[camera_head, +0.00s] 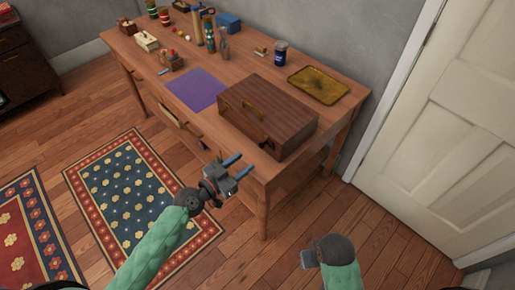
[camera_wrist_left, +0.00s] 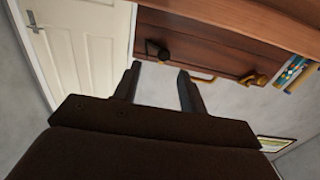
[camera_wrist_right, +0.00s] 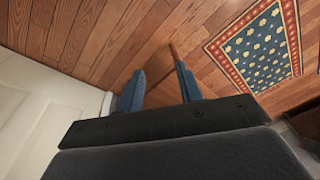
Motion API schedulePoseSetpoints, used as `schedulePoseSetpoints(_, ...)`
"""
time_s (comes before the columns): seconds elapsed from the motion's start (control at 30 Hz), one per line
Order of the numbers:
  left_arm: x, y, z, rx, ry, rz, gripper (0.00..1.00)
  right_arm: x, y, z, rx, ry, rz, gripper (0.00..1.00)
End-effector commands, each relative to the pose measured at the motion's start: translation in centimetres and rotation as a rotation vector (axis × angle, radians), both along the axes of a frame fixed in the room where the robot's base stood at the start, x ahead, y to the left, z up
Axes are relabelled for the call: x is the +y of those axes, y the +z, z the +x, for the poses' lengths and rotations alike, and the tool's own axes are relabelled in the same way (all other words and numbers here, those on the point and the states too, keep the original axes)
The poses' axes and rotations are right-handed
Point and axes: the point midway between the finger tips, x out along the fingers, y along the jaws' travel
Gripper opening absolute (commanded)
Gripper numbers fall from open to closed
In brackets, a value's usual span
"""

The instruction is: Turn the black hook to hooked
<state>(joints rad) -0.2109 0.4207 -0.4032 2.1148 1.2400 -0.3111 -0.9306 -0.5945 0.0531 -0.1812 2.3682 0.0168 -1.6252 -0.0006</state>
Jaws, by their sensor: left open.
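The black hook (camera_wrist_left: 156,49) is on the front of the brown wooden case, toward the case's right end in the head view (camera_head: 266,143). In the left wrist view it lies just beyond my left fingertips; I cannot tell whether it is hooked. The wooden case (camera_head: 290,107) is shut on the table and has a brass handle (camera_head: 254,109) on its front. My left gripper (camera_head: 240,164) is open and empty in front of the case, apart from the hook. My right gripper (camera_wrist_right: 160,72) is open and empty, low over the floor right of the table.
The table (camera_head: 229,68) bears a purple mat (camera_head: 198,90), a yellowish tray (camera_head: 318,85), a dark blue jar (camera_head: 280,54) and several small items. A drawer front with a knob is below the mat. A white door (camera_head: 440,120) stands at right.

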Motion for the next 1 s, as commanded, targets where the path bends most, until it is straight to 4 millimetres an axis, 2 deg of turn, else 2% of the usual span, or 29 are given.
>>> schedulePoseSetpoints(0.27, -0.1, 0.3, 1.2, -0.014, 0.020, -0.018, 0.42, 0.2, -1.3, 0.1, 0.008, 0.001, 0.000, 0.36)
schedulePoseSetpoints(0.8, -3.7, 0.4, 4.6, -0.013, 0.019, -0.016, 0.42, 0.2, -10.3, 1.1, 0.015, 0.002, -0.014, 0.36)
schedulePoseSetpoints(1.0, -4.7, 0.3, 5.7, -0.013, 0.019, -0.016, 0.42, 0.1, -12.9, 1.0, 0.015, 0.001, -0.017, 0.36)
